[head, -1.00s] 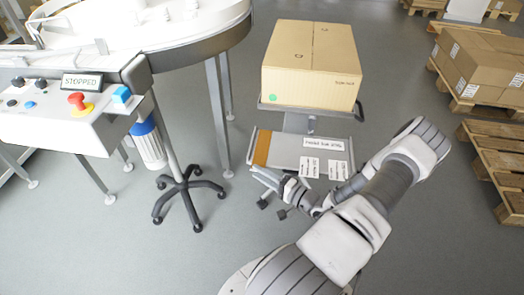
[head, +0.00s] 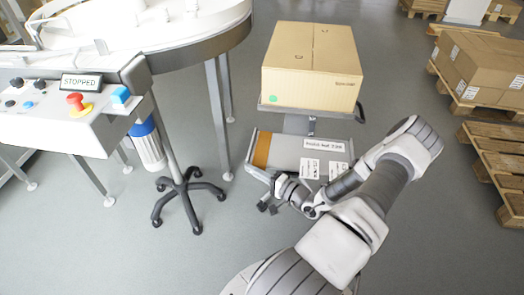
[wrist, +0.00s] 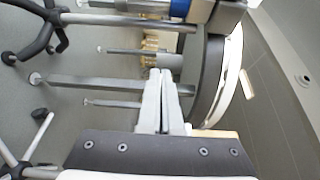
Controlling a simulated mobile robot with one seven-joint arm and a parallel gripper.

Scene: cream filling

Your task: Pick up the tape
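I cannot make out a roll of tape in either view. A cart's grey lower shelf (head: 290,146) has a brown strip at its left end and carries a sign and white labels (head: 322,168). My gripper (head: 280,184) is at the shelf's front edge in the head view, small and partly merged with the cart. In the wrist view its two pale fingers (wrist: 160,72) lie side by side with only a thin gap, and nothing shows between them.
A closed cardboard box (head: 311,70) stands on the cart's upper shelf. A control panel (head: 62,108) reading STOPPED and a round machine table (head: 200,45) are at left. Boxes (head: 485,68) on pallets (head: 495,160) are at right.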

